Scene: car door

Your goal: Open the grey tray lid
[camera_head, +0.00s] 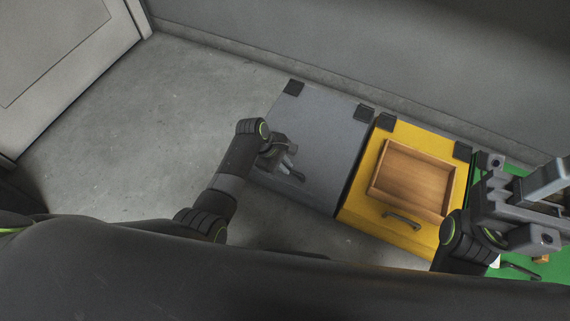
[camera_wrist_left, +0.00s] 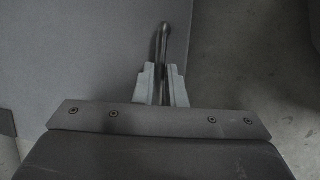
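The grey tray lid (camera_head: 322,135) lies flat and closed on the floor area, left of a yellow lid. Its dark bar handle (camera_wrist_left: 164,45) stands near its front edge. My left gripper (camera_head: 294,174) is over this front part, and its two light grey fingers (camera_wrist_left: 161,88) sit close on both sides of the handle. The fingers appear shut on the handle. My right gripper (camera_head: 548,209) is at the right edge of the head view, partly cut off; its two fingers look apart, with nothing seen between them.
The yellow lid (camera_head: 366,204) has a dark handle (camera_head: 402,220) and carries an open wooden tray (camera_head: 415,180). A green surface (camera_head: 490,183) lies further right. A grey wall (camera_head: 400,50) runs behind. Clear floor (camera_head: 160,110) lies to the left.

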